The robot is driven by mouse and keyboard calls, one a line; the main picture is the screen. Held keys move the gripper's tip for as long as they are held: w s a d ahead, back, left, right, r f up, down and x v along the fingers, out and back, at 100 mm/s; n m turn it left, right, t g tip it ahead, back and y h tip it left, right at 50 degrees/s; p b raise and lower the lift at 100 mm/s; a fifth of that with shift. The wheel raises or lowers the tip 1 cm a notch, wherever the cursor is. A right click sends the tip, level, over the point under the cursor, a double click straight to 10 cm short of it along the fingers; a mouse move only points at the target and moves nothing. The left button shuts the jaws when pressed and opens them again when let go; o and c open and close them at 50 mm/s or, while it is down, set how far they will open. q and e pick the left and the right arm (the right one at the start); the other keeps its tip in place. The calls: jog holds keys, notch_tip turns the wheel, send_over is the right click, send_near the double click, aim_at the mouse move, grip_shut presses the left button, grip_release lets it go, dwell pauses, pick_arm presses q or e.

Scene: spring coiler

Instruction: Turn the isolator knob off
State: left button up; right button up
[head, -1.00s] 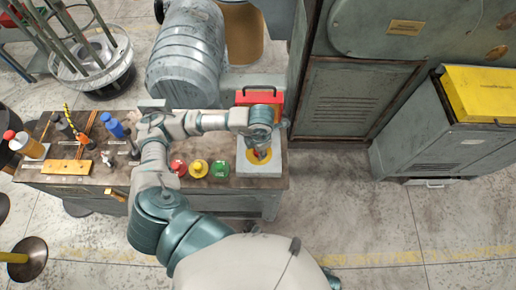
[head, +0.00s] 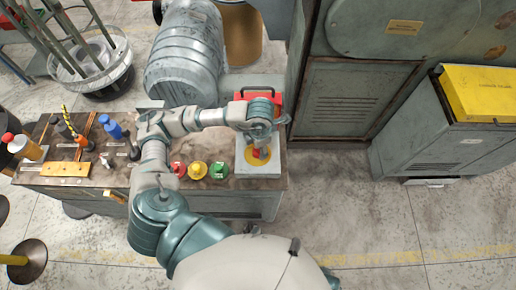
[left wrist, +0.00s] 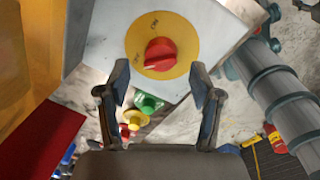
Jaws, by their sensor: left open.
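The isolator knob (left wrist: 160,55) is red and sits on a round yellow plate (left wrist: 188,28) with lettering, on a light grey box (left wrist: 92,38). In the head view the knob (head: 260,154) is partly hidden under my left wrist. My left gripper (left wrist: 163,90) is open, with its two fingers apart on either side below the knob in the left wrist view. Nothing is between the fingers at their tips, and the knob looks a little beyond them. I cannot tell any contact. My right gripper is not in view.
Red (head: 178,169), yellow (head: 197,170) and green (head: 219,170) push buttons stand left of the box on the bench (head: 228,197). A red case (head: 275,98) lies behind it. Bottles and tools crowd the bench's left end.

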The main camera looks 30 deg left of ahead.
pick_arm(q)
notch_tip(320, 180, up, 8)
jog(key=shift+d+r, duration=0.2)
jog(key=shift+d, duration=0.1)
jog(key=shift+s, duration=0.1)
dwell(0.4)
